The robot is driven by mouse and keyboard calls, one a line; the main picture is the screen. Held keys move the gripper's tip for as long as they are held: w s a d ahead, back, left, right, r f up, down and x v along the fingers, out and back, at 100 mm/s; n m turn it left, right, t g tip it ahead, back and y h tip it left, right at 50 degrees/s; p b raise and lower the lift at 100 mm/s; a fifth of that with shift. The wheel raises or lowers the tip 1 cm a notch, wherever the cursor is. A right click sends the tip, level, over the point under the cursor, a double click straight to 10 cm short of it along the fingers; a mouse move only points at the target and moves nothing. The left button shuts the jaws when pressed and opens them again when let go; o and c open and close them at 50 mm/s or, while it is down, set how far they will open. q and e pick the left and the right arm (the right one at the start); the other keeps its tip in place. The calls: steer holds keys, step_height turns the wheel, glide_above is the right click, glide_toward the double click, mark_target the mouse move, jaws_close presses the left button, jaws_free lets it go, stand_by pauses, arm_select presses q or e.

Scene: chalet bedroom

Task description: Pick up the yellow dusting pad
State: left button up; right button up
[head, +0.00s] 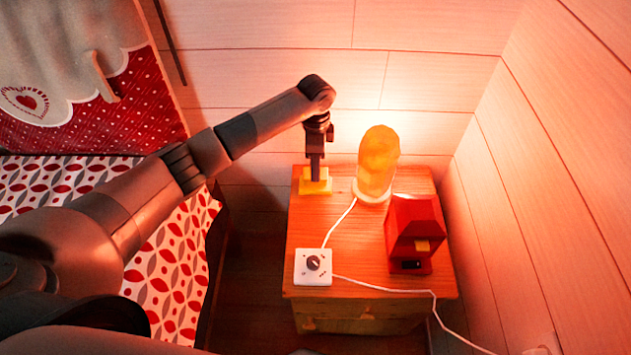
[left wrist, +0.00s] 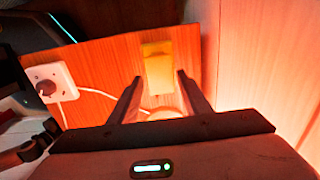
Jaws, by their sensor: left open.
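The yellow dusting pad (head: 305,187) lies on the back left part of the wooden bedside cabinet top (head: 350,240). My left gripper (head: 316,174) points down right over it and hides part of the pad. In the left wrist view the pad (left wrist: 158,70) shows ahead of and between the two spread fingers of my left gripper (left wrist: 159,77). The fingers are open with nothing held, and gaps show on both sides of the pad. Whether the fingertips are level with the pad is hard to tell. My right gripper is not in view.
A glowing orange lamp (head: 378,160) stands close right of the gripper. A red box-shaped object (head: 413,230) stands at the right. A white dial switch (head: 313,265) with a white cord (head: 385,287) lies at the front left. Walls close in behind and right; a bed (head: 175,260) is left.

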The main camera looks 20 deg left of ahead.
arm_select(q)
step_height(320, 180, down, 4)
steer(key=shift+f, duration=0.4)
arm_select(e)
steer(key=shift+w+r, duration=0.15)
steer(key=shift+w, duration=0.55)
arm_select(q)
steer(key=shift+c, duration=0.4)
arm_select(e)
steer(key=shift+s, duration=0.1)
